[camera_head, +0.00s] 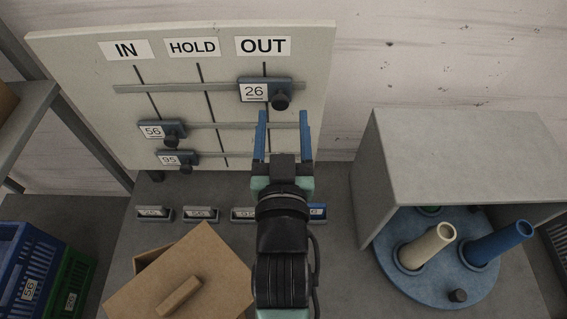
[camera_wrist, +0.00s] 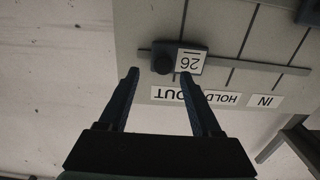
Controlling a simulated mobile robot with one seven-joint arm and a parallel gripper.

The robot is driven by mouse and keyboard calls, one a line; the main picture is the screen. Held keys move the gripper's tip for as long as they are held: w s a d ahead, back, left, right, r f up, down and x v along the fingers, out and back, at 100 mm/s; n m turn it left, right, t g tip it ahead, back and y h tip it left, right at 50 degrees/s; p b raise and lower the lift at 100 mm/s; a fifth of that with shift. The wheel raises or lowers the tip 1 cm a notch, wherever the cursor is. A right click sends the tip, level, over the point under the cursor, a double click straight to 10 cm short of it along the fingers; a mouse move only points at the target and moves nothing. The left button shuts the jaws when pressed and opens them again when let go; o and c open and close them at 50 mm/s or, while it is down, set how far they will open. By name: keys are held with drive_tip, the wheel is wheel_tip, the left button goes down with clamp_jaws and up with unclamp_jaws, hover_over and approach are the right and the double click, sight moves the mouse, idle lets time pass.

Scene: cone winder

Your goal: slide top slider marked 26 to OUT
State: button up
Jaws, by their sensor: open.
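The top slider marked 26 (camera_head: 254,92) is a blue block with a white label and a dark round knob. It sits on the top rail of the grey board (camera_head: 70,75), at the line under the OUT label (camera_head: 262,46). My gripper (camera_head: 283,116) is open and empty, below the slider in the head view, its blue fingers pointing at the board. The wrist view shows the board upside down, with slider 26 (camera_wrist: 190,62) just beyond and between the spread fingertips (camera_wrist: 160,72). I cannot tell whether a finger touches it.
Sliders 56 (camera_head: 153,131) and 95 (camera_head: 170,159) sit on the lower rails under IN. A brown lidded box (camera_head: 180,285), small labelled holders (camera_head: 201,214) and a grey housing over a blue turntable (camera_head: 425,285) stand on the table. Crates (camera_head: 30,265) are at the left.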

drive_tip(key=s+b, duration=0.1)
drive_tip(key=s, duration=0.9)
idle(0.3)
